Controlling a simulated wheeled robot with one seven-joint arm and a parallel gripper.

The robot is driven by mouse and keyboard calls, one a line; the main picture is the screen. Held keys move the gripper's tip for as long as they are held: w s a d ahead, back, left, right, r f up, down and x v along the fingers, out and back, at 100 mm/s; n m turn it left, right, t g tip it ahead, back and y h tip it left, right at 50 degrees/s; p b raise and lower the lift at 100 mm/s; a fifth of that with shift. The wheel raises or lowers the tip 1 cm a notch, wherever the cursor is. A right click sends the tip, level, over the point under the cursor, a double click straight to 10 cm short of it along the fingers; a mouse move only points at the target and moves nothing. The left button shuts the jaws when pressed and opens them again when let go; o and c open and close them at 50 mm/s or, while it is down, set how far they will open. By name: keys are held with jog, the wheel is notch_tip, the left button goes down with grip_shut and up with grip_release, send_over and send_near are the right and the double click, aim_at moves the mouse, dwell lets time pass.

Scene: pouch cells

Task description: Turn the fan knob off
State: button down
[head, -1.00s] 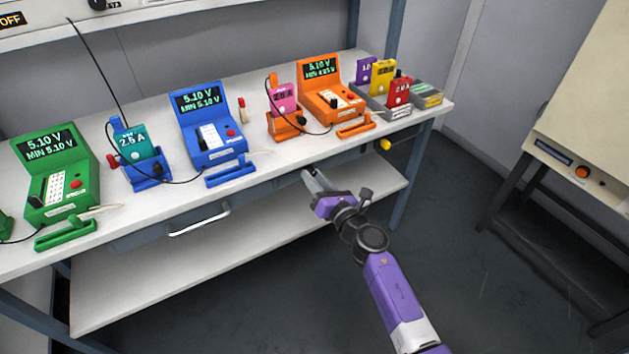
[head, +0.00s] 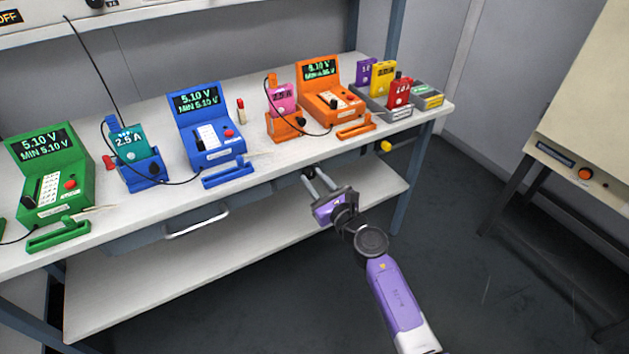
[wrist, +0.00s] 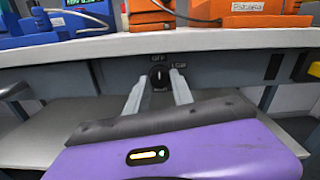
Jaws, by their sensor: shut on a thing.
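The fan knob (wrist: 160,77) is a round black knob with a pale pointer line, set in the grey front panel under the bench top. The pointer line looks about upright. My gripper (wrist: 159,84) has its two pale fingers on either side of the knob, shut on it. In the head view my gripper (head: 314,178) reaches the panel below the orange unit, and the knob there is mostly hidden by the fingertips.
The bench top (head: 265,165) overhangs just above the knob. A drawer with a pale handle (head: 197,222) is to the left.

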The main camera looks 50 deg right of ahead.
jog(key=shift+f, duration=0.15)
jog(key=c, duration=1.1)
grip_release()
jog(key=shift+v, duration=3.95)
